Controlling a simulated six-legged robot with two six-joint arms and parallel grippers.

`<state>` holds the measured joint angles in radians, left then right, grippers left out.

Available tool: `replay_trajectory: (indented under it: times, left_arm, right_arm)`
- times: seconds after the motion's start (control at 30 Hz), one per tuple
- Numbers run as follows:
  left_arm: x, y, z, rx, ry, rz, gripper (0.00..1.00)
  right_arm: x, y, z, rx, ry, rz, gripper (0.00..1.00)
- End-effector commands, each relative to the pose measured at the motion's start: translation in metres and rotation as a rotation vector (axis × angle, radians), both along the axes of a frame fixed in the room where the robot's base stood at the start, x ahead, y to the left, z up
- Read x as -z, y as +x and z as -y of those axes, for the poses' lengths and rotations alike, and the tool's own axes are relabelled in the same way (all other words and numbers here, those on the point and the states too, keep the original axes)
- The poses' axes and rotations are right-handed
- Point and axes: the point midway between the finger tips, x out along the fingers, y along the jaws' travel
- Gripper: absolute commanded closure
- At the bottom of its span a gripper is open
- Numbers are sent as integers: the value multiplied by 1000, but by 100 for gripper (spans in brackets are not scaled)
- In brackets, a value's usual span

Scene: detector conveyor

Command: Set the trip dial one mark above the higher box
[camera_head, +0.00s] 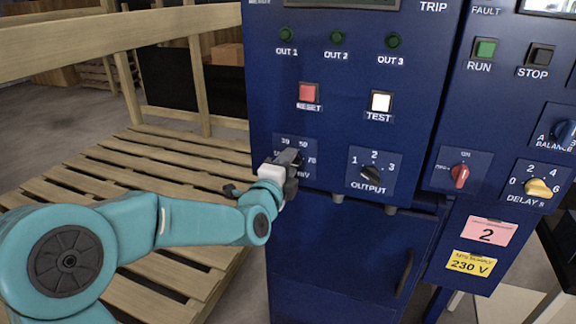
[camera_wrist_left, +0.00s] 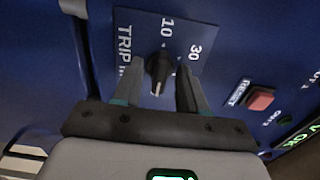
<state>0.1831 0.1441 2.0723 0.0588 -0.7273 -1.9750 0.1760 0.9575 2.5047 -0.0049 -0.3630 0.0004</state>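The trip dial is a black knob on a blue plate on the cabinet front. In the wrist view the knob (camera_wrist_left: 158,68) shows with the marks 10 and 30 and the word TRIP. Its pale pointer line points toward the bottom of the picture, toward my gripper. My left gripper (camera_head: 291,158) is at the dial plate (camera_head: 310,172) and hides most of the knob in the head view; the marks 30, 50 and 70 show around it. In the wrist view the left fingers (camera_wrist_left: 158,85) are open, one on each side of the knob, with gaps visible. No boxes' readings are legible.
Beside the dial are the OUTPUT knob (camera_head: 373,172), the red RESET button (camera_head: 308,93) and the white TEST button (camera_head: 381,101). A red switch (camera_head: 460,175) and a yellow DELAY knob (camera_head: 538,187) are farther right. A wooden slatted platform (camera_head: 180,165) stands left of the cabinet.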

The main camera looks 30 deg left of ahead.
Motion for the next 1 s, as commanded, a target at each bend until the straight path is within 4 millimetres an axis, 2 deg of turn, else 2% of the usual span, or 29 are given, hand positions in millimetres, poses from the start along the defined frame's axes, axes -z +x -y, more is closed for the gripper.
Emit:
replay_trajectory:
  times: [0.17,0.27,0.37,0.7,0.8,0.87,1.0]
  left_arm:
    - [0,-1,0,0,-1,0,58]
    - [0,-9,2,1,-1,-1,58]
    - [0,-27,7,1,-1,1,58]
    - [-1,-116,28,0,-1,2,58]
    - [1,-138,33,0,0,3,58]
    - [4,-143,34,-2,1,6,58]
    - [2,-154,37,-2,1,3,58]
  right_arm:
    - [0,0,0,0,0,0,57]
    - [1,0,0,0,0,0,57]
    - [2,0,0,0,0,0,57]
    - [1,0,0,0,0,0,57]
    - [3,0,0,0,0,0,57]
    - [16,0,0,0,0,0,57]
    - [24,0,0,0,0,0,57]
